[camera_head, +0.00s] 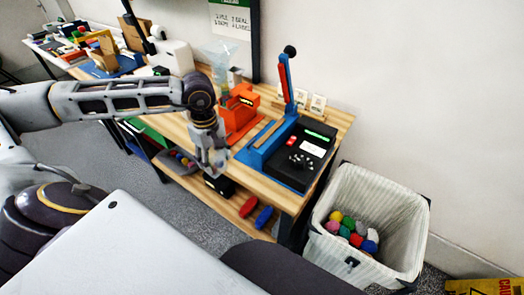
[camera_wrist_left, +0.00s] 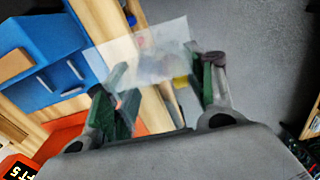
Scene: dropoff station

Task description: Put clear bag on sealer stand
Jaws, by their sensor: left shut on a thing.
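The clear bag (camera_wrist_left: 150,45) is a thin, see-through sheet between the fingers of my left gripper (camera_wrist_left: 163,88) in the left wrist view. My left gripper, also in the head view (camera_head: 211,162), is shut on it and points down at the front edge of the wooden table. The bag is hard to make out in the head view. The blue sealer (camera_head: 258,156), with a raised lever and a black control panel, stands to the right of the gripper, apart from it. My right gripper is not in view.
An orange device (camera_head: 238,112) stands behind the gripper on the wooden table (camera_head: 338,122). Small white cards (camera_head: 318,104) stand behind the sealer. A striped bin (camera_head: 340,258) with several coloured balls is at the right. Red and blue items lie on the lower shelf.

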